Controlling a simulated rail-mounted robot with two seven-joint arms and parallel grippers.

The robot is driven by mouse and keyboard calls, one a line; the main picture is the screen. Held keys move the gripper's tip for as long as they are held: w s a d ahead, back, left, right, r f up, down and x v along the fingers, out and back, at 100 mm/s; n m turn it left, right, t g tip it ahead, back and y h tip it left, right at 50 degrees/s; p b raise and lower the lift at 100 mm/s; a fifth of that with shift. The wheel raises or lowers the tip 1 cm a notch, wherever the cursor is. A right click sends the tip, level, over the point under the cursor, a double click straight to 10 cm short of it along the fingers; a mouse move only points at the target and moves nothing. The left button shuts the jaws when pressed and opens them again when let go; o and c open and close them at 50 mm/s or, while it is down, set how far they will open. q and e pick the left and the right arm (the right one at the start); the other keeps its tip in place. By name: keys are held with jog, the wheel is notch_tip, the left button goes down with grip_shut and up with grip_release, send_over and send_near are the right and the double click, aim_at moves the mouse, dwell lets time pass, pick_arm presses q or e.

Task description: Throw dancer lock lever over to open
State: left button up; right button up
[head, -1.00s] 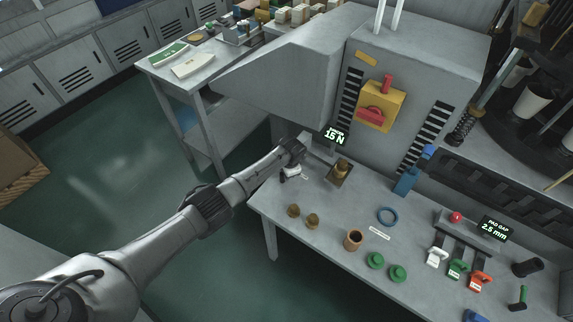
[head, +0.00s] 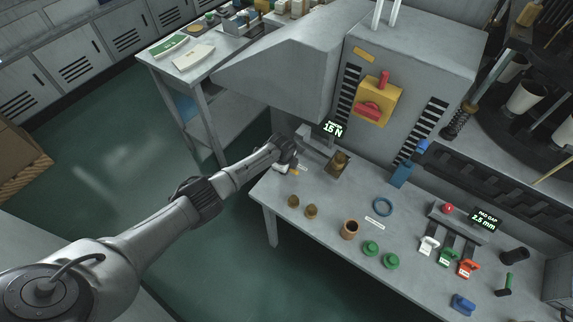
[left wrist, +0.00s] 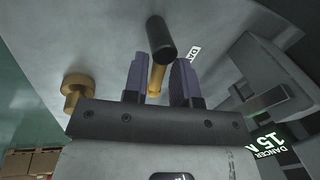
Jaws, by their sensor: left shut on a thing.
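The dancer lock lever shows in the left wrist view as a black knob (left wrist: 160,38) on a short brass shaft (left wrist: 157,78). Part of a white label (left wrist: 193,52) beginning "DA" lies beside it. My left gripper (left wrist: 159,84) has its two purple-grey pads on either side of the shaft and is shut on the lever. In the head view my left gripper (head: 287,150) is at the back left of the bench, by the dancer display (head: 333,129) reading 15 N. My own wrist largely hides the lever there. My right gripper is not in view.
A brass part on a plate (head: 338,164) stands just right of my gripper. The grey machine housing (head: 280,80) rises behind.

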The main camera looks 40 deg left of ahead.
pick_arm(q)
jog(key=shift+s+m, duration=0.1)
jog(key=shift+m, duration=0.7)
jog(key=o, duration=0.7)
jog(key=shift+o, duration=0.2)
notch_tip(320, 180, up, 14)
jog(key=s+p, duration=0.2)
jog(key=p, duration=0.2)
jog(key=shift+s+f, duration=0.25)
jog(key=shift+s, duration=0.15)
jog(key=shift+d, duration=0.1)
